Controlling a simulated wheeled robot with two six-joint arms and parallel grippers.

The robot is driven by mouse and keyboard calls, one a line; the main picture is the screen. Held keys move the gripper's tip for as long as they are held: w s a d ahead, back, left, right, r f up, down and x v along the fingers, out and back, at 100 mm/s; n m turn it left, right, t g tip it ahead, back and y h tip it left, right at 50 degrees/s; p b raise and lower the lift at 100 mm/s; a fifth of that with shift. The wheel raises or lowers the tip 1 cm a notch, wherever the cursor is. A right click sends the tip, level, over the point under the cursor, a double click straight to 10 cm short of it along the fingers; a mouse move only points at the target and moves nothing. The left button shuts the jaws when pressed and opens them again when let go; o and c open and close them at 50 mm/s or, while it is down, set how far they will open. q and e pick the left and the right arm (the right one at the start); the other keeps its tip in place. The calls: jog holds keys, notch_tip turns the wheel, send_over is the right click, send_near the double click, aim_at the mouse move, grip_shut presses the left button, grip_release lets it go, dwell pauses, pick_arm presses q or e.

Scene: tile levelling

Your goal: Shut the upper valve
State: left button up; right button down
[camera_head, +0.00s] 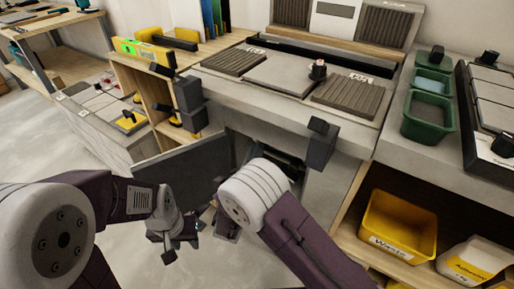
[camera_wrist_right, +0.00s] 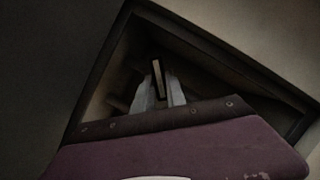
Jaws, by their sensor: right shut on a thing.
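In the right wrist view my right gripper (camera_wrist_right: 161,90) reaches into a dark, framed opening (camera_wrist_right: 215,60). Its two pale fingers are closed on a narrow, tan-edged lever (camera_wrist_right: 158,76), which may be the upper valve's handle; the rest of the valve is too dark to tell. In the head view my right forearm hides the right gripper and the valve. A dark grey door panel (camera_head: 180,163) stands open below the worktop. My left gripper (camera_head: 172,243) hangs in front of that panel, apart from it; its finger gap is too small to tell.
A yellow level (camera_head: 143,52) lies on the wooden shelf unit at left. Green bins (camera_head: 428,118) stand at right, above a yellow waste bin (camera_head: 398,225). Floor at left is clear.

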jog(key=shift+f+m, duration=0.15)
jog(key=shift+m, duration=0.55)
jog(key=shift+h, duration=0.4)
jog(key=c, duration=1.4)
grip_release()
jog(key=shift+o, duration=0.2)
jog(key=p+v, duration=0.3)
jog(key=v, duration=0.6)
